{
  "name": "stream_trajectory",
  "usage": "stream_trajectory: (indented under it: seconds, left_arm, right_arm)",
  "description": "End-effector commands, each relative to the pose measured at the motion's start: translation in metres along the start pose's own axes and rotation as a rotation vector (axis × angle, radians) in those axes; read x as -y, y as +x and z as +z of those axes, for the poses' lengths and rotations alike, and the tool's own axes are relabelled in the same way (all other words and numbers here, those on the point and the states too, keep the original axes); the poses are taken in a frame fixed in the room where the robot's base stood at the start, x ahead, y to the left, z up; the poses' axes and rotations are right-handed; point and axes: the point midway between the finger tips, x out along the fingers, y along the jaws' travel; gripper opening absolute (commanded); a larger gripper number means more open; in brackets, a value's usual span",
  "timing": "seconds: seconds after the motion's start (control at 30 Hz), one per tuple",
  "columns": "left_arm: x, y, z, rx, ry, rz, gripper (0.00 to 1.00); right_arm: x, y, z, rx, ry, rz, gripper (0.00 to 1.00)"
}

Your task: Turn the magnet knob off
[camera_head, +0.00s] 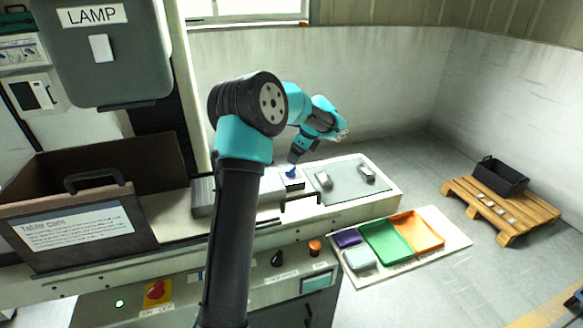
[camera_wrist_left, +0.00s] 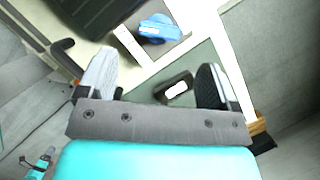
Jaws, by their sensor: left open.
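A blue knob (camera_head: 291,173) sits on a small block on the machine bed, and I take it for the magnet knob. In the left wrist view the blue knob (camera_wrist_left: 158,30) is at the top, beyond the fingertips, with a pale bar across it. My left gripper (camera_head: 296,155) hangs just above the blue knob in the head view. In the wrist view its fingers (camera_wrist_left: 155,78) are wide apart with nothing held between them. The knob is apart from both fingers in that view. My right gripper cannot be made out.
Grey pieces (camera_head: 323,180) lie on the bed right of the knob. The front panel has a black knob (camera_head: 277,258), an orange button (camera_head: 315,246) and a red switch (camera_head: 155,290). Green (camera_head: 386,240) and orange (camera_head: 416,231) trays lie in front. A pallet (camera_head: 500,210) stands right.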

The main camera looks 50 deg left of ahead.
Motion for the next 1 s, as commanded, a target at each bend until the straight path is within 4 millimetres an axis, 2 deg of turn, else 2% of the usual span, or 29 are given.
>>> stream_trajectory:
  seconds: [0.2, 0.43, 0.6, 0.83, 1.0]
  left_arm:
    - [-0.001, 0.039, 0.000, 0.000, 0.000, 0.003, 0.85]
    - [0.000, 0.068, 0.000, 0.000, 0.000, 0.002, 0.85]
    - [0.000, 0.075, 0.000, -0.001, -0.001, 0.000, 0.85]
    - [0.000, 0.075, 0.000, -0.001, 0.000, 0.000, 0.85]
    - [0.000, 0.075, 0.000, -0.001, 0.000, 0.000, 0.70]
  right_arm:
    - [0.000, 0.000, 0.000, 0.000, 0.000, 0.000, 0.43]
    - [0.000, 0.000, 0.000, 0.000, 0.000, 0.000, 0.43]
    - [0.000, 0.000, 0.000, 0.000, 0.000, 0.000, 0.43]
    - [0.000, 0.000, 0.000, 0.000, 0.000, 0.000, 0.43]
    - [0.000, 0.000, 0.000, 0.000, 0.000, 0.000, 0.43]
